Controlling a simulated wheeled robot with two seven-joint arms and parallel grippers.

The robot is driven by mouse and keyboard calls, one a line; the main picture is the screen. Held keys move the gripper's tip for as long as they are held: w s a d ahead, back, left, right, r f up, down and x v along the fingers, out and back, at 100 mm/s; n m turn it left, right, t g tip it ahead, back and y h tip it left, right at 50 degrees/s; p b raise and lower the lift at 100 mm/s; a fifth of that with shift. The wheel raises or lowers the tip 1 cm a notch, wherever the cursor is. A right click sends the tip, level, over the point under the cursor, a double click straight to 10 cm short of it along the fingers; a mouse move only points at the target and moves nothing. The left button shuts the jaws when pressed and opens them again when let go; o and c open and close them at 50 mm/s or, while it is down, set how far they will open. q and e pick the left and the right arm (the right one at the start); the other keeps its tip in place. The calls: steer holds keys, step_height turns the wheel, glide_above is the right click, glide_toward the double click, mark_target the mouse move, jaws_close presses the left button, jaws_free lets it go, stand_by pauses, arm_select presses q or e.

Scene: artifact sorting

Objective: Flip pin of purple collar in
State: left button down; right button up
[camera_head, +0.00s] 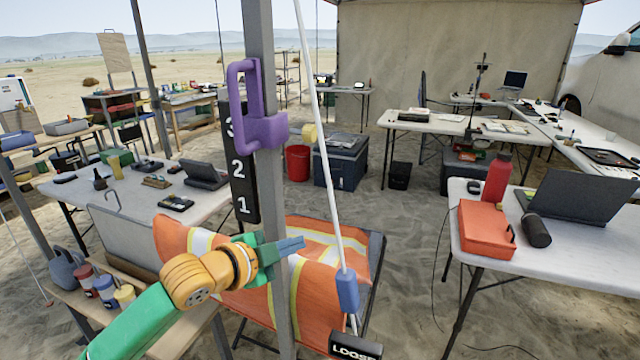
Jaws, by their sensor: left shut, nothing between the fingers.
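The purple collar (267,131) sits around the upright grey pole (259,35), with a purple handle (236,80) on its left side. A small yellow block (309,133) sticks out at the collar's right, near a thin white rod (322,150); I cannot tell whether it is the pin's end or how far in the pin sits. My left gripper (296,243) is shut and empty, in front of the pole and well below the collar. My right gripper is out of view.
A black number strip (240,170) stands beside the pole. A blue block (347,291) is low on the white rod, above a "LOOSE" label (355,347). An orange vest (325,235) hangs behind my gripper. Tables stand left and right, the right one holding a red bottle (497,178).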

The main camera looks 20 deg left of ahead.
arm_select(q)
step_height(320, 180, up, 12)
steer(key=s+r+m+t+h, duration=0.1)
steer(key=s+m+t+h, duration=0.1)
steer(key=m, duration=0.3)
steer(key=m+t, duration=0.1)
steer(key=m, duration=0.2)
glide_toward(313, 138)
steer(key=shift+h, duration=0.4)
steer(key=p+x, duration=0.1)
steer(key=x, duration=0.1)
steer(key=p+x, duration=0.1)
steer(key=x, duration=0.2)
steer(key=d+p+x, duration=0.1)
steer(key=x, duration=0.2)
steer(key=shift+s+r+p, duration=0.15)
steer(key=shift+r+p, duration=0.1)
steer(key=shift+p, duration=0.05)
steer(key=shift+w+d+f, duration=0.1)
steer(key=shift+w, duration=0.15)
